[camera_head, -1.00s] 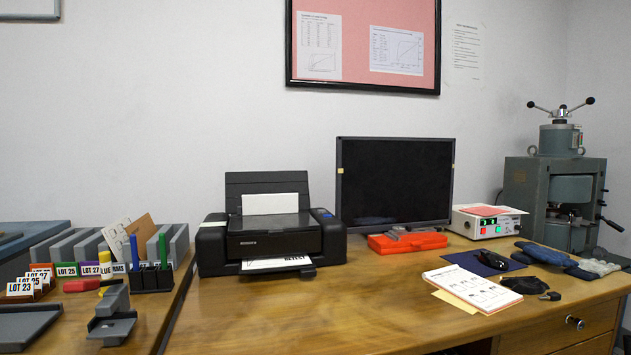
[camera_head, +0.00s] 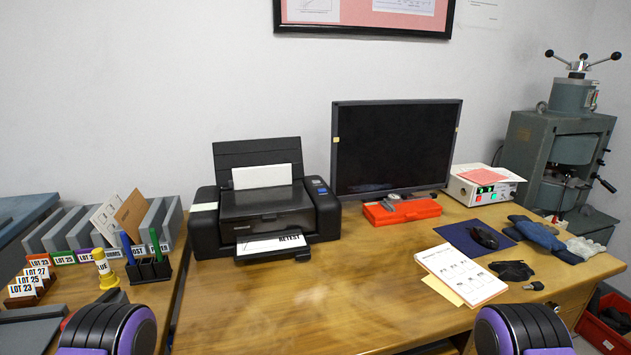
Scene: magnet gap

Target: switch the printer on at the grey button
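The black printer (camera_head: 262,205) stands on the wooden desk, left of the monitor. Its rear paper support holds white sheets, and a printed sheet (camera_head: 271,243) marked "RETEST" lies on its front output tray. A small control panel (camera_head: 319,186) with a blue patch sits on the printer's right top side. I cannot make out a separate grey button there at this size. Two rounded black and purple parts of my arms show at the bottom edge, left and right, well short of the printer. Neither gripper's fingers are in view.
A red case (camera_head: 401,211) lies in front of the monitor (camera_head: 394,148). A pen holder (camera_head: 149,269) stands at left. The desk before the printer is clear.

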